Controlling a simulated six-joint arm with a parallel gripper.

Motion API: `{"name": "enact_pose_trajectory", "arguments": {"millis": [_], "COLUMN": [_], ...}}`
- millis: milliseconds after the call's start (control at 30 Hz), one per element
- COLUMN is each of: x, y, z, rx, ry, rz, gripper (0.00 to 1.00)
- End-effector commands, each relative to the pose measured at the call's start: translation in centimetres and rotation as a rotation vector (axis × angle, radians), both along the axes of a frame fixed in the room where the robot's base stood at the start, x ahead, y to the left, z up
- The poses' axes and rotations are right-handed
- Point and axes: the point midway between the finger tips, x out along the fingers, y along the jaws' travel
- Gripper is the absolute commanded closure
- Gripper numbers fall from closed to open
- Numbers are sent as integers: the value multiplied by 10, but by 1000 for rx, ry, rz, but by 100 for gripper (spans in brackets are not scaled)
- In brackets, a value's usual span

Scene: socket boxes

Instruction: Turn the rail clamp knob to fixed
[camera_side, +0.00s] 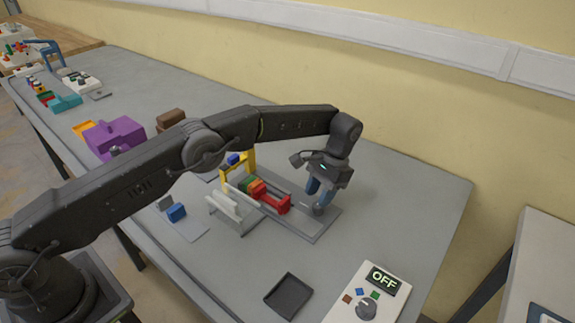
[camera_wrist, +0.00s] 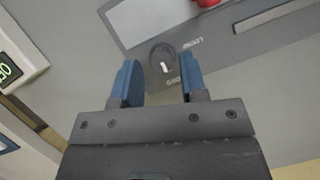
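The rail clamp knob (camera_wrist: 162,58) is round and dark with a short white pointer mark. In the wrist view it sits on a grey plate (camera_wrist: 225,45), with the pointer toward the lower of two small labels, both too blurred to read surely. My gripper (camera_wrist: 160,72) is open, its blue fingers spread left and right of the knob and nothing between them. The knob appears just beyond the fingertips, apart from both. In the side view my gripper (camera_side: 318,190) points down over the right end of the grey rail plate (camera_side: 312,230); the knob (camera_side: 318,210) is partly hidden by the fingers.
A red piece (camera_side: 278,204) and coloured blocks lie on the rail, beside a yellow arch (camera_side: 223,168). A white panel with an OFF display (camera_side: 384,281) stands at the front right, near a dark tray (camera_side: 289,295). The table right of the plate is clear.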

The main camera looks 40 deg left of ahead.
Motion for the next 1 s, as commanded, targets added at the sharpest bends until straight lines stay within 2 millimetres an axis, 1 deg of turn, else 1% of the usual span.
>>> {"name": "enact_pose_trajectory", "arguments": {"millis": [33, 100, 167, 500, 600, 700, 800, 1000], "x": [1, -2, -4, -17, -20, -22, -23, -24], "y": [1, 13, 20, 82, 96, 106, 112, 115], "z": [12, 16, 20, 58, 66, 72, 76, 77], "rx": [-2, 0, 0, 0, -1, 0, -1, 0], "ry": [-6, 0, -1, -2, -2, -1, -2, 0], "rz": [0, 3, 3, 3, 2, 2, 0, -1], "gripper": [61, 61, 61, 61, 61, 61, 61, 61]}}
